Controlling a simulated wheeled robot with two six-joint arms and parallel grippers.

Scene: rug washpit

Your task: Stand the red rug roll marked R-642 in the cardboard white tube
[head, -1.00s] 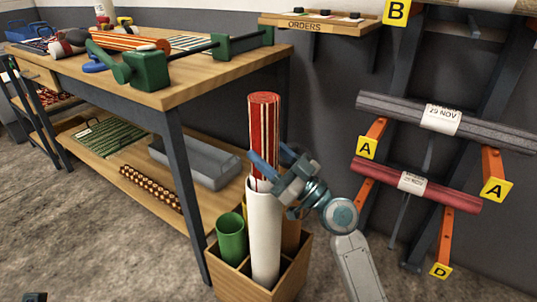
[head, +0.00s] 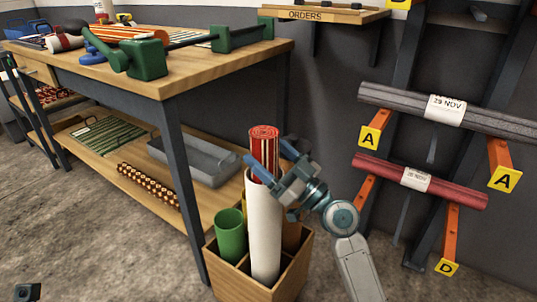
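A red rug roll (head: 265,142) with pale stripes stands upright, its lower part inside the white tube (head: 264,230). Its upper end sticks out above the rim; no R-642 mark is readable. The white tube stands in a wooden divided box (head: 238,283) on the floor. My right gripper (head: 272,170) is at the roll just above the tube's rim, one finger on either side, and looks open around it. A small dark piece at the bottom left corner may be part of my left gripper (head: 28,292); its fingers cannot be made out.
A green tube (head: 230,235) stands left of the white one in the box. A workbench (head: 190,78) with a lower shelf is at left. A wall rack at right holds a grey roll (head: 400,102) and a dark red roll (head: 450,192). Floor at front left is clear.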

